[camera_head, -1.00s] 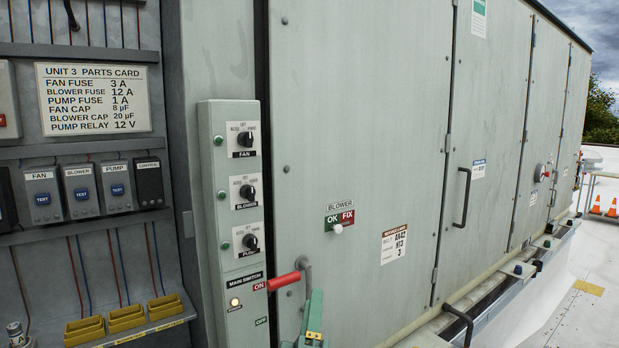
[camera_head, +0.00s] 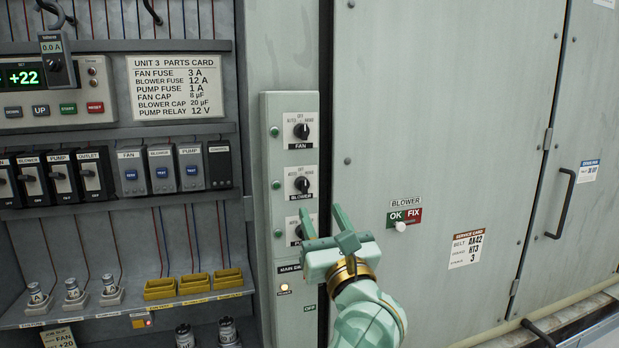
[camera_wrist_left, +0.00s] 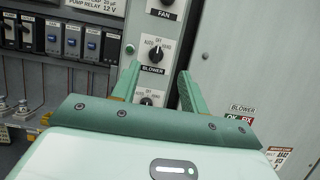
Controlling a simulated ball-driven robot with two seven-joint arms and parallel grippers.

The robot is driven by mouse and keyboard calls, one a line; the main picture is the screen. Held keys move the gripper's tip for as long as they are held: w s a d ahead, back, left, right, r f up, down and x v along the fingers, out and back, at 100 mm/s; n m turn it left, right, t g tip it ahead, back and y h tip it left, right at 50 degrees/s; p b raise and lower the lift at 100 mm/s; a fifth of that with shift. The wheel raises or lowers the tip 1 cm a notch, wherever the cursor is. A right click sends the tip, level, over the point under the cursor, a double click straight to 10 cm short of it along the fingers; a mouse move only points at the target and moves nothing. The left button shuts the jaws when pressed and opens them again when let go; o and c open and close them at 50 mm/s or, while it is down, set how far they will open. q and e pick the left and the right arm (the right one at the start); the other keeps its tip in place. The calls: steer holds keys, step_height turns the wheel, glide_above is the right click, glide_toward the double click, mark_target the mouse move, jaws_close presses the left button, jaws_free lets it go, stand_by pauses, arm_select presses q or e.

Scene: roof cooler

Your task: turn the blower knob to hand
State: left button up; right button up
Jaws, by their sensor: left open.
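The blower knob (camera_head: 301,184) is a black round knob on a white plate, the middle one of three on the pale green switch column. Its pointer looks near the top, at OFF. It also shows in the left wrist view (camera_wrist_left: 156,54), just beyond the fingertips and between them. My left gripper (camera_head: 325,222) is open and empty, below and to the right of the blower knob in the head view, in front of the lower knob. It also shows in the left wrist view (camera_wrist_left: 157,80). The main switch label is partly hidden behind it. My right gripper is not in view.
The fan knob (camera_head: 301,131) sits above. The lower knob (camera_head: 299,232) is partly covered by my gripper. A BLOWER OK/FIX tag with a white slider (camera_head: 401,226) is on the panel to the right. Shelves with relays and yellow bins (camera_head: 194,284) stand at the left.

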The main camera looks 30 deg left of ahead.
mark_target(306, 184)
arm_select(q)
steer(key=p+x, duration=0.2)
steer(key=x, duration=0.6)
steer(key=shift+a+r, duration=0.2)
steer(key=shift+a, duration=0.1)
steer(key=shift+w+a, duration=0.25)
steer(key=shift+a, duration=0.1)
steer(key=c, duration=0.9)
